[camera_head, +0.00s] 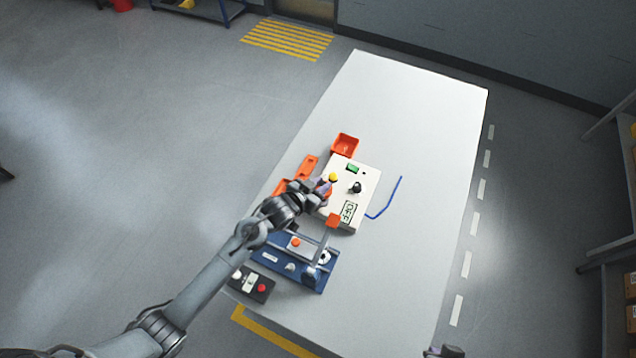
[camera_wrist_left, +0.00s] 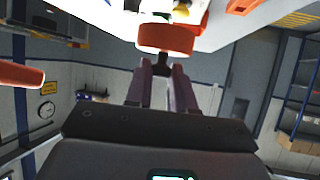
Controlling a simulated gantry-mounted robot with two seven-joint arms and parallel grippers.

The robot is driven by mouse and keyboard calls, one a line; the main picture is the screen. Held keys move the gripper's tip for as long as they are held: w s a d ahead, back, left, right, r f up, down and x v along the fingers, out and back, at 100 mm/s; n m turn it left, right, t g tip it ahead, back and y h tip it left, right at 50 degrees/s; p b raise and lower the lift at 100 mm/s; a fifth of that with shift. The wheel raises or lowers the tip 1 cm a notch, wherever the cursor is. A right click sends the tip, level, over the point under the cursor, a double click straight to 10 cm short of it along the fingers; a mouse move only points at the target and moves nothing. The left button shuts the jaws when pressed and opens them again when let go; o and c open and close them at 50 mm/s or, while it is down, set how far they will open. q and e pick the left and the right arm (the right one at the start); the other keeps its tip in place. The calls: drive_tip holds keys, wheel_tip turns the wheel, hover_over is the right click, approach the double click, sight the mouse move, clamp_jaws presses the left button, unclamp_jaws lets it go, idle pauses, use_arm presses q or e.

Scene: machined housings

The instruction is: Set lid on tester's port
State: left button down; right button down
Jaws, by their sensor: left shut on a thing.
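The tester is a white box (camera_head: 341,208) on the table, with a green button, a yellow knob, a black knob and an OFF label on top. My left gripper (camera_head: 322,187) is at the tester's left side, over its edge. In the left wrist view, its fingers (camera_wrist_left: 162,82) are shut on a small dark stem under a round orange-red piece (camera_wrist_left: 168,38), which looks like the lid. The lid is close to a white surface; I cannot tell whether they touch. The port is not clearly visible. A grey tip at the bottom edge (camera_head: 443,351) seems to be my right gripper.
A blue fixture (camera_head: 268,246) with an orange-tipped lever stands in front of the tester, beside a black button box (camera_head: 252,285). An orange bin (camera_head: 345,144) sits behind it. A blue cable (camera_head: 394,194) lies to the right. The table's right side (camera_head: 435,150) is clear.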

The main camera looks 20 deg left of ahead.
use_arm(q)
drive_tip(key=shift+w, duration=0.15)
drive_tip(key=shift+r, duration=0.1)
drive_tip(key=shift+f+b, duration=0.8)
drive_tip(key=shift+f, duration=1)
drive_tip(key=shift+f+b, duration=0.35)
drive_tip(key=shift+f, duration=0.3)
drive_tip(key=shift+p, duration=0.3)
drive_tip(key=shift+f, duration=0.35)
